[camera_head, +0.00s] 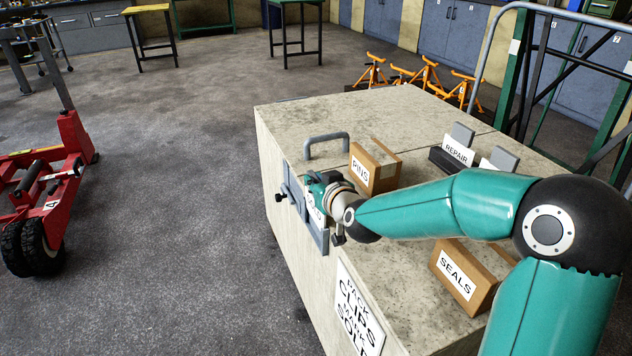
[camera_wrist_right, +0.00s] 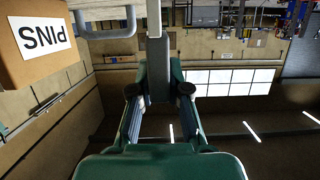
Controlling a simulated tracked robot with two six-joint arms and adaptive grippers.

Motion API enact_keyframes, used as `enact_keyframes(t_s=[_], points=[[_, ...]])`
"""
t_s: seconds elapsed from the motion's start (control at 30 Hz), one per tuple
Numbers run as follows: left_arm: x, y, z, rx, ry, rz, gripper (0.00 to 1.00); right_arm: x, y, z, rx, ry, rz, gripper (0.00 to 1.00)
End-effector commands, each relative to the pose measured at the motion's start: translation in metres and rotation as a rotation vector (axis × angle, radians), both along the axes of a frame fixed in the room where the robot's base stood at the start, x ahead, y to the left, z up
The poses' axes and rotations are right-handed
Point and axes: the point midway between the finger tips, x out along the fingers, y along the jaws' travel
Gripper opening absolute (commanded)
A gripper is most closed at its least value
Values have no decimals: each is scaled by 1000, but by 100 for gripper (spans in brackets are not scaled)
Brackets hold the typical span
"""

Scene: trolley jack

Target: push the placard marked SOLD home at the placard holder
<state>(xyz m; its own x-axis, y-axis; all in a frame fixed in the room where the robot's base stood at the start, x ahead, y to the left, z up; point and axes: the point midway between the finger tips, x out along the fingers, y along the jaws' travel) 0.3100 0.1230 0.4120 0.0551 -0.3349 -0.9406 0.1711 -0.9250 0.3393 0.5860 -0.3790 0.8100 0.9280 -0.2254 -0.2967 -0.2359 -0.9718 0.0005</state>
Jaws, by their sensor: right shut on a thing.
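The placard (camera_head: 314,207), white with partly covered dark lettering, is at the grey placard holder (camera_head: 320,238) on the crate's left side face. My right gripper (camera_head: 318,188) is at the holder and shut on the placard; its fingertips are largely hidden by the wrist. In the right wrist view, the gripper (camera_wrist_right: 158,95) has a thin pale strip between its fingers, likely the placard edge-on. I cannot tell how deep the placard sits in the holder. My left gripper is out of view.
The pale crate (camera_head: 290,115) carries a grey handle (camera_head: 326,142), a PINS box (camera_head: 372,165), a REPAIR block (camera_head: 455,155) and a SEALS box (camera_head: 465,275). A sign (camera_head: 358,310) hangs on its side. A red trolley jack (camera_head: 45,210) stands left, with open floor between.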

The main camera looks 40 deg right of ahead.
Motion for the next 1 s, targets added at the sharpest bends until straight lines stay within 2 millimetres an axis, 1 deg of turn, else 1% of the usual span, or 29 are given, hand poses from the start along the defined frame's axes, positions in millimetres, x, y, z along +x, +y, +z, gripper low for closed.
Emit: enact_keyframes(t_s=[1.0], points=[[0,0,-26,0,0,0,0,0,0,-27,0,0,0,0]])
